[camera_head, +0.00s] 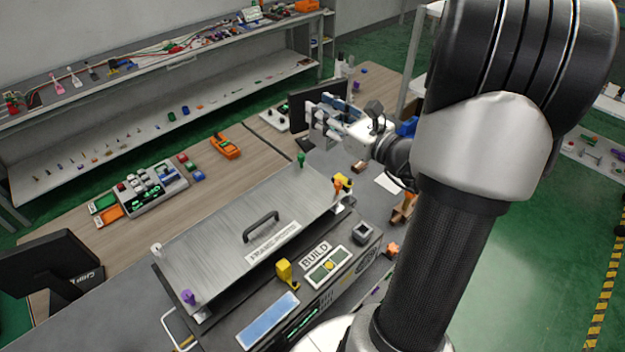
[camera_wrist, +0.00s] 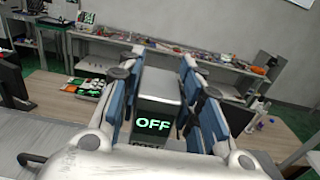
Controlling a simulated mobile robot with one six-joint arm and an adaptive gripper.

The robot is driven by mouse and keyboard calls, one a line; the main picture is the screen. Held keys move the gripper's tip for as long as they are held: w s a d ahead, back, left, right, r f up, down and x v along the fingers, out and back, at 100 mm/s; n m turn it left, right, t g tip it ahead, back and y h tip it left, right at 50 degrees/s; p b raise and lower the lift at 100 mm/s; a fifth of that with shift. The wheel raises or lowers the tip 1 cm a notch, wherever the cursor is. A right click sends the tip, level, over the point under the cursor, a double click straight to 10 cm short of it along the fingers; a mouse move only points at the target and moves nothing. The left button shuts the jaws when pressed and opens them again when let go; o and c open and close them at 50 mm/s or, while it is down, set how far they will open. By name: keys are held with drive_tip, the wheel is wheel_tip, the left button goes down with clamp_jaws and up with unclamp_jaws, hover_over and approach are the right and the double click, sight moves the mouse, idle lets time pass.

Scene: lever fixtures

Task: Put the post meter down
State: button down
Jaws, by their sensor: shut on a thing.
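The post meter (camera_wrist: 152,122) is a grey box with a dark face reading "OFF" in pale green letters. In the wrist view it sits between the two blue-padded fingers of my gripper (camera_wrist: 164,62), which is shut on it. In the head view my gripper (camera_head: 324,113) is stretched out over the far part of the workbench, in front of a dark monitor. The meter is hard to make out there among the fingers, and what lies directly under it is hidden.
A dark monitor (camera_head: 300,106) stands close behind my gripper. A large machine with a metal lid (camera_head: 235,225) and handle fills the near bench.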

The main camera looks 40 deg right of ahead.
wheel_tip(320, 180, down, 19)
drive_tip(key=b, duration=0.3)
drive_tip(key=shift+s+r, duration=0.1)
drive_tip(key=shift+f+b, duration=0.25)
drive_tip(key=shift+b, duration=0.05)
drive_tip(key=c, duration=1.1)
unclamp_jaws()
drive_tip(key=shift+r, duration=0.2)
drive_tip(key=s, duration=0.8)
drive_tip(key=s+d, duration=0.1)
drive_tip(key=s, duration=0.3)
